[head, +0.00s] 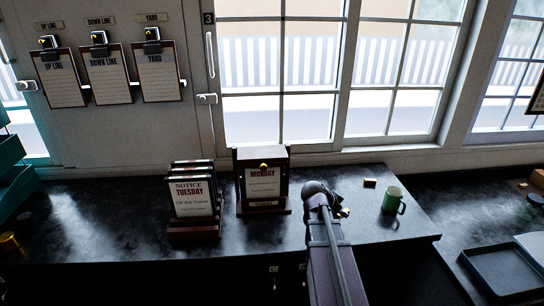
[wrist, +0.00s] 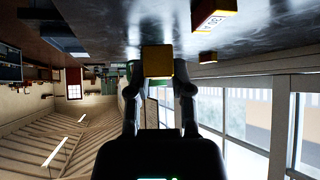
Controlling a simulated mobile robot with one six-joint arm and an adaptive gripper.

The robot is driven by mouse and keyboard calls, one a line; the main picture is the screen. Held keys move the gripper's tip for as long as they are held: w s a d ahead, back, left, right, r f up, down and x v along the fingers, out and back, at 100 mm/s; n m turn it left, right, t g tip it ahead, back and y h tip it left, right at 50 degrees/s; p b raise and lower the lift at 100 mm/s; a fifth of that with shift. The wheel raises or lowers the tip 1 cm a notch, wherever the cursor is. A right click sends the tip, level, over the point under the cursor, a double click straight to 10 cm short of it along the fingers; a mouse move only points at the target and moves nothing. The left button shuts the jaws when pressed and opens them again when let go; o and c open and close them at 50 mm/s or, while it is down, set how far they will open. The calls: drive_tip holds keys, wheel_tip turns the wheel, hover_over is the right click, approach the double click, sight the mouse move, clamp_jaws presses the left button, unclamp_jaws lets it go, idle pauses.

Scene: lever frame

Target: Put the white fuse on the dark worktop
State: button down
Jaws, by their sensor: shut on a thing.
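My gripper (wrist: 157,65) is shut on a small block (wrist: 157,58) with a yellow face and a dark red lower edge, seen in the wrist view. I cannot tell whether this block is the white fuse; no white side of it shows. In the head view my gripper (head: 338,209) is low over the dark worktop (head: 130,205), left of the green mug, partly hidden by my arm. A block with a white, lettered face and red and yellow sides (wrist: 213,14) is at the top of the wrist view, apart from my gripper.
A green mug (head: 393,201) stands near the worktop's right end, with a small brownish block (head: 370,182) behind it. Tuesday (head: 193,200) and Monday (head: 263,182) notice stands are to the left. A black tray (head: 503,269) lies right. The worktop's left part has clear room.

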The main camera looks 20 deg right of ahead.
drive_tip(key=w+a+n, duration=0.1)
drive_tip(key=a, duration=0.3)
drive_tip(key=w+a+f+t+b, duration=0.1)
drive_tip(key=a, duration=0.4)
drive_tip(key=w+a+n+t, duration=0.1)
drive_tip(key=a, duration=0.4)
drive_tip(key=shift+f+n+b, duration=0.3)
drive_tip(key=shift+f+b, duration=0.1)
drive_tip(key=a+n, duration=0.1)
drive_tip(key=a, duration=0.4)
drive_tip(key=a+f+n+t+y+b, duration=0.1)
drive_tip(key=a, duration=0.4)
drive_tip(key=a+n, duration=0.1)
drive_tip(key=a, duration=0.4)
drive_tip(key=shift+s+f+t+y+b, duration=0.25)
drive_tip(key=shift+f+t+y+b, duration=0.05)
drive_tip(key=shift+f+t+b, duration=0.1)
drive_tip(key=shift+s+a, duration=0.15)
drive_tip(key=shift+a, duration=0.8)
drive_tip(key=shift+s, duration=0.1)
